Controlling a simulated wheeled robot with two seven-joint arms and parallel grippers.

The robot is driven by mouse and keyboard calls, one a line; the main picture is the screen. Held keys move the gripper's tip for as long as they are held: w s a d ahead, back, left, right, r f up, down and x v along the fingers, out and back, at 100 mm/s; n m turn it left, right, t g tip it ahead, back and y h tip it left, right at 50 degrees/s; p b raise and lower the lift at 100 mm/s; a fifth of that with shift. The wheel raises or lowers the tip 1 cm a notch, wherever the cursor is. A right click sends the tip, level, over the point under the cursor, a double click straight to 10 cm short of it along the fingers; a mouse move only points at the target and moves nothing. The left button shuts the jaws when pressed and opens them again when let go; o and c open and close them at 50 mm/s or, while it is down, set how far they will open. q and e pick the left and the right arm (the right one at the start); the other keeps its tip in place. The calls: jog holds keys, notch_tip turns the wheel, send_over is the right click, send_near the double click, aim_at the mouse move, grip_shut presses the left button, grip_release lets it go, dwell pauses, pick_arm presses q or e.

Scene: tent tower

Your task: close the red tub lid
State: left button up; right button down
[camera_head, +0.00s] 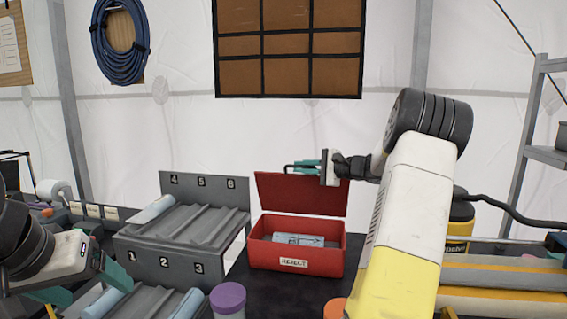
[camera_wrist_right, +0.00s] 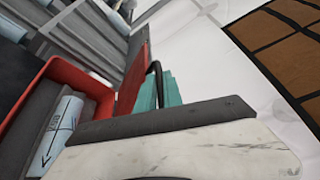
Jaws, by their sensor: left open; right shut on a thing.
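The red tub (camera_head: 295,259) with a "REJECT" label stands on the dark table, with pale blue cylinders inside. Its red lid (camera_head: 300,195) is raised, standing roughly upright at the back. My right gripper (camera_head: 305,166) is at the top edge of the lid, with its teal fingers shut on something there. In the right wrist view the teal fingers (camera_wrist_right: 158,92) are beside the red lid (camera_wrist_right: 133,80), and the tub's rim (camera_wrist_right: 85,78) shows at the left. The exact grip is partly hidden. My left gripper (camera_head: 88,285) is low at the left, open, away from the tub.
A grey numbered rack (camera_head: 190,262) with a pale cylinder (camera_head: 155,209) stands left of the tub. A purple-capped jar (camera_head: 228,299) and an orange-capped item (camera_head: 334,309) are in front. A yellow-black container (camera_head: 459,228) stands right, behind my right arm.

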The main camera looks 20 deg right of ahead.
jog(key=shift+s+a+f, duration=0.25)
jog(key=shift+s+f, duration=0.1)
jog(key=shift+s, duration=0.15)
jog(key=c, duration=1.8)
grip_release()
jog(key=shift+o, duration=0.2)
jog(key=v, duration=0.7)
jog(key=shift+s+d, duration=0.2)
jog(key=shift+s, duration=0.15)
